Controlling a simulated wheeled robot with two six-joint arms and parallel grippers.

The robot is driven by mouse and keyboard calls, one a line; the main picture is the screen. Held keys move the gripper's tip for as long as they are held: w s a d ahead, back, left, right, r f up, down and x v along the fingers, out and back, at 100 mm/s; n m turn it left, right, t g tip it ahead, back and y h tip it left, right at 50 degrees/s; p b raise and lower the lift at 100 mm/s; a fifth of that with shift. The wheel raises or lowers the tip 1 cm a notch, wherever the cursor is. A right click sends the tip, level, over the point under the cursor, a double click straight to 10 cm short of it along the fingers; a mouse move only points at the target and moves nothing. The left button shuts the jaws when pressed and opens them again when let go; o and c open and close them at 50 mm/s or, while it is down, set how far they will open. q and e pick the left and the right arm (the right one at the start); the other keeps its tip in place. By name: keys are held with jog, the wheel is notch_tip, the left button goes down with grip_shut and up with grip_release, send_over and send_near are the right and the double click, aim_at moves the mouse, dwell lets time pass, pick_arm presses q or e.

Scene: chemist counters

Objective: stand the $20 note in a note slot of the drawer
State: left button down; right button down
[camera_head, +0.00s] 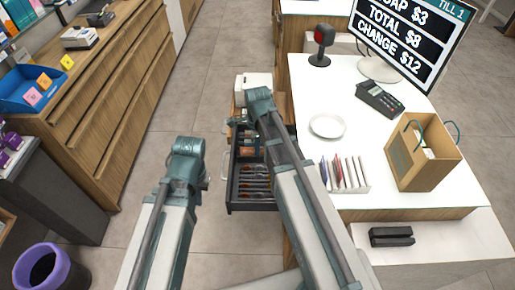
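The open dark grey drawer (232,196) juts out from the left side of the white counter. Its front part has compartments with small brown and orange items, and an orange-brown piece (246,146) shows further back. My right arm crosses over the drawer and hides part of its right side. My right gripper (240,122) is above the drawer's far end, small and partly hidden by its wrist. My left gripper (201,184) is left of the drawer, over the floor, mostly hidden by its wrist. I cannot tell either gripper's opening. I cannot make out which paper is the $20 note.
On the counter (400,200) are a white rack (350,187) of coloured cards or notes, a white plate (327,126), a card terminal (379,99), a paper bag (420,160) and a till screen (408,42). Bare floor lies between the drawer and the left wooden cabinets (100,110).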

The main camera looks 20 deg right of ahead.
jog(key=c, duration=1)
grip_release()
jog(key=shift+c, duration=0.2)
jog(key=shift+r, duration=0.1)
notch_tip(320, 180, up, 14)
jog(key=p, duration=1.4)
jog(key=shift+f, duration=0.2)
notch_tip(320, 180, up, 8)
jog(key=p, duration=0.8)
jog(key=shift+f, duration=0.1)
